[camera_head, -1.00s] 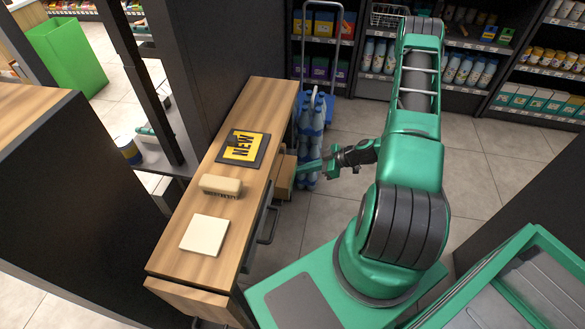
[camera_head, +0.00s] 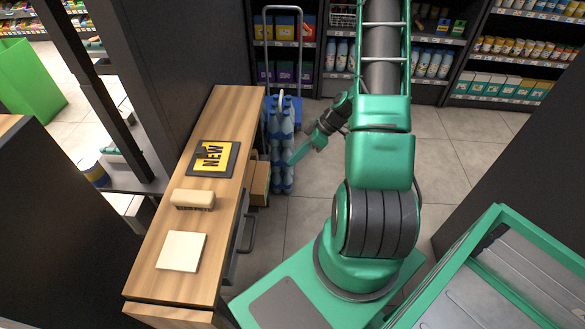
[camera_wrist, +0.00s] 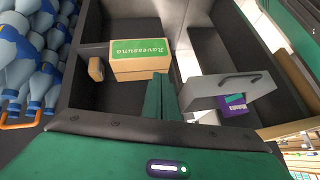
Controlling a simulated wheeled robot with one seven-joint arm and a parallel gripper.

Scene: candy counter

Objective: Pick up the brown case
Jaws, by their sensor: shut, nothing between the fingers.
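In the wrist view, a light-brown cardboard case (camera_wrist: 139,68) with a green printed top sits in a dark open compartment. A brown box (camera_head: 260,182) at the counter's right side in the head view appears to be the same case. My gripper (camera_head: 294,158) is right of it in the head view, with a gap between them. In the wrist view, the green fingers (camera_wrist: 160,92) are together and empty, in front of the case's lower right part. I cannot tell their exact distance from it.
A grey drawer front (camera_wrist: 233,88) with a handle stands right of the fingers, near a purple box (camera_wrist: 235,105). A small brown object (camera_wrist: 96,69) is left of the case. Bottles (camera_head: 282,150) on a trolley stand behind my gripper. The wooden counter (camera_head: 228,115) is at left.

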